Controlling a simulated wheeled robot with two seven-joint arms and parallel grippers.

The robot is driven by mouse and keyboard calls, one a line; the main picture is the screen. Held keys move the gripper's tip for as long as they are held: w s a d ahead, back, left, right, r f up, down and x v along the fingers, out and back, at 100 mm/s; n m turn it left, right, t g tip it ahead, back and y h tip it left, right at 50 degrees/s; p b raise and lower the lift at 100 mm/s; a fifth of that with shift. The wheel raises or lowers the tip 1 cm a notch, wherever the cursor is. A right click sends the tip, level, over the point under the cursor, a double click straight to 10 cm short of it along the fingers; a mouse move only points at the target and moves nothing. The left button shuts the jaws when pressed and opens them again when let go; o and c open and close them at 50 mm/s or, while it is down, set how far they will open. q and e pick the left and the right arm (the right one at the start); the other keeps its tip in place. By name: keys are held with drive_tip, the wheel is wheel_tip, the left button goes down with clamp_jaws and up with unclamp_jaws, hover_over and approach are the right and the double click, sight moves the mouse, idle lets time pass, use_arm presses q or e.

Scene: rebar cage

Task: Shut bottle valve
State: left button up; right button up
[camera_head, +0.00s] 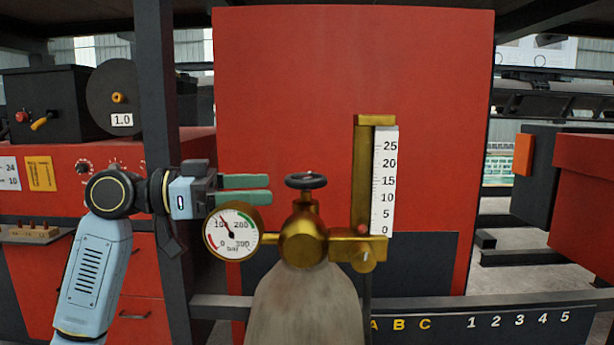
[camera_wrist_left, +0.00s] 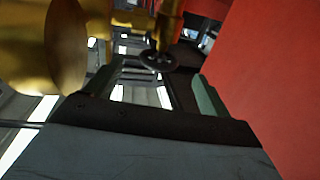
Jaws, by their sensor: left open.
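The bottle valve has a dark round handwheel (camera_head: 306,181) on a brass valve body (camera_head: 303,240), on top of a grey gas bottle (camera_head: 305,305). In the left wrist view the handwheel (camera_wrist_left: 159,61) lies ahead, between the directions of the fingers. My left gripper (camera_head: 271,188) is open and empty, with green fingers pointing right toward the handwheel. Its fingertips are just left of the wheel, with a small gap in the head view. My right gripper is not in view.
A round pressure gauge (camera_head: 231,232) sits left of the valve, just below my left gripper. A brass flowmeter with a scale (camera_head: 384,180) stands to the right. A dark post (camera_head: 160,120) is behind my left wrist. A red panel (camera_head: 350,60) stands behind the bottle.

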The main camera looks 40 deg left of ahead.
sight(306, 186)
use_arm(q)
drive_tip(key=p+x, duration=0.2)
drive_tip(key=x, duration=0.5)
drive_tip(key=shift+w+r+p, duration=0.15)
drive_tip(key=shift+p, duration=0.15)
drive_tip(key=shift+w+d, duration=0.4)
drive_tip(key=shift+w, duration=0.05)
drive_tip(key=shift+c, duration=0.4)
